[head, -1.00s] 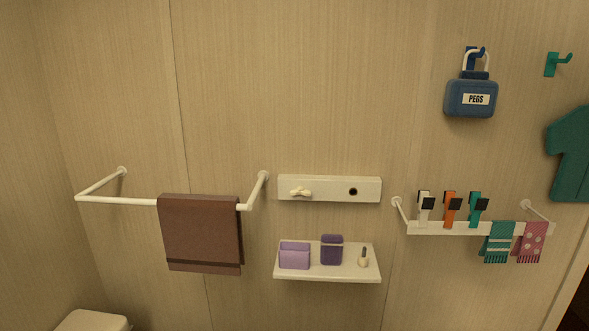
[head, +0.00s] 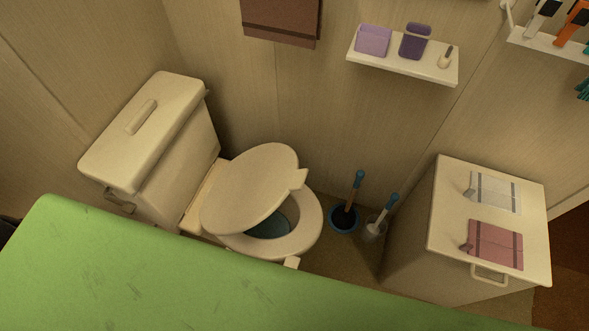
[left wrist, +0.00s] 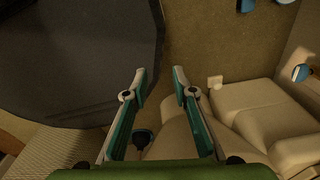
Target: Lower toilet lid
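The beige toilet (head: 170,200) stands at the left of the head view, its tank against the wall. Its lid (head: 250,190) is raised at a tilt above the seat (head: 305,230), with a small tab at its free edge. Bluish water shows in the open bowl (head: 270,226). My left gripper (left wrist: 159,78) shows only in the left wrist view. Its two teal fingers are apart with nothing between the tips. Pale shapes (left wrist: 255,105) at the right there look like part of the toilet; which part is unclear. My right gripper is in neither current view.
A blue plunger (head: 345,213) and a toilet brush (head: 380,220) stand right of the bowl. A beige cabinet (head: 435,235) with folded cloths stands further right. A wall shelf (head: 400,62) holds purple items above. Brown floor (left wrist: 195,45) shows in the left wrist view.

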